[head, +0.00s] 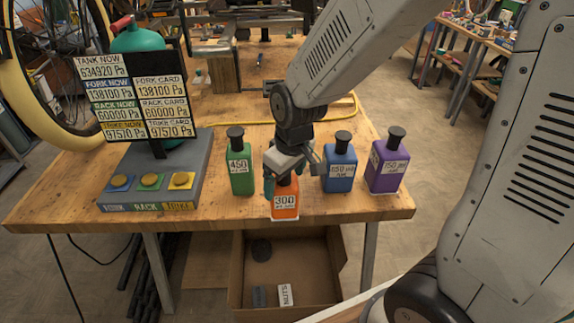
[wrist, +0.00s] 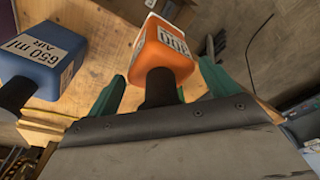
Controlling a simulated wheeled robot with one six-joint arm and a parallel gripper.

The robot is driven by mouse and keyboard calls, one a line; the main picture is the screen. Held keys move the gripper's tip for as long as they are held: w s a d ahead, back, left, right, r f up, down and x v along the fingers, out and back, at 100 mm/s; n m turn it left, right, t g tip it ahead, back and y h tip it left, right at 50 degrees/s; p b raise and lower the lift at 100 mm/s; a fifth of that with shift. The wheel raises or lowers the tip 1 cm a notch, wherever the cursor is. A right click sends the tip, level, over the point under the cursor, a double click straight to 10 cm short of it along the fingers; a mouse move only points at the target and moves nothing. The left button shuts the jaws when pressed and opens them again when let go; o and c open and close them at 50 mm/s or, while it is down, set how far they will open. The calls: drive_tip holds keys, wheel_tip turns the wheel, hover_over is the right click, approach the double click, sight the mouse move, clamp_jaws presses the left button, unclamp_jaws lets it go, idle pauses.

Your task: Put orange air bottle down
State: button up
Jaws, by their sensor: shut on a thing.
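The orange air bottle (head: 285,204), labelled 300, hangs upright under my gripper (head: 284,182) at the table's front edge. In the wrist view the orange bottle (wrist: 163,50) sits between the two teal fingers of my gripper (wrist: 162,85), its black neck toward the palm. My gripper is shut on it.
A green bottle (head: 241,168) stands left of my gripper; a blue bottle (head: 340,170) and a purple bottle (head: 386,168) stand right. A button panel (head: 152,178) with a pressure display (head: 140,98) is at left. A cardboard box (head: 236,291) lies below the wooden table (head: 215,205).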

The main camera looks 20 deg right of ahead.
drive_tip(key=w+d+f, duration=0.2)
drive_tip(key=w, duration=0.3)
drive_tip(key=w+d+f, duration=0.2)
drive_tip(key=w+d, duration=0.1)
drive_tip(key=w, duration=0.3)
drive_tip(key=shift+d+f, duration=0.2)
drive_tip(key=shift+f, duration=0.15)
drive_tip(key=shift+w+f, duration=0.1)
drive_tip(key=o, duration=1.4)
wheel_tip(320, 180, up, 12)
drive_tip(key=s, duration=0.2)
drive_tip(key=s+d+r+m, duration=0.1)
drive_tip(key=s+r, duration=0.2)
drive_tip(key=s, duration=0.6)
drive_tip(key=s+d+r+m, duration=0.1)
drive_tip(key=s+r+m, duration=0.1)
drive_tip(key=s, duration=0.7)
drive_tip(key=s+d+r+m, duration=0.1)
drive_tip(key=s+r, duration=0.3)
drive_tip(key=s, duration=0.6)
drive_tip(key=shift+r+m+h, duration=0.2)
drive_tip(key=shift+m+h, duration=0.2)
drive_tip(key=shift+m, duration=0.3)
drive_tip(key=shift+w, duration=0.1)
